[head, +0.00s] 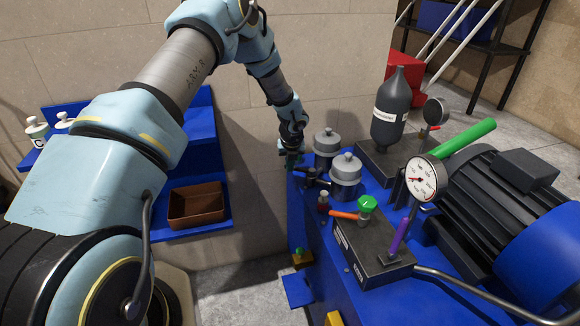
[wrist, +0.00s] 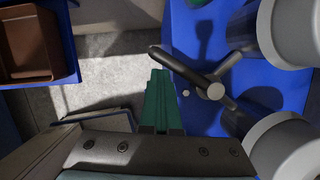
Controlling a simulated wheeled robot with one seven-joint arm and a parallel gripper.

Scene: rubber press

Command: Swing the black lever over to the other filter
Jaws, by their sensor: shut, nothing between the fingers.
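The black lever (wrist: 180,66) shows in the wrist view as a dark bar. It runs from a round pale pivot cap (wrist: 216,91) up and left, its free end on the side away from the filters. Two grey filter housings stand at the right, one at the upper right (wrist: 295,30) and one at the lower right (wrist: 285,150). In the head view the filters are the back one (head: 327,142) and the front one (head: 346,174). My gripper (wrist: 159,74) has its green fingers shut and empty. Their tips are beside the lever's handle; contact cannot be told.
The blue press bench (head: 310,230) carries a green valve knob (head: 367,203), an orange handle (head: 343,214), a gauge (head: 421,179) and a motor (head: 500,205) right of the filters. A blue shelf with a brown tray (head: 196,204) is at the left. Floor shows between.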

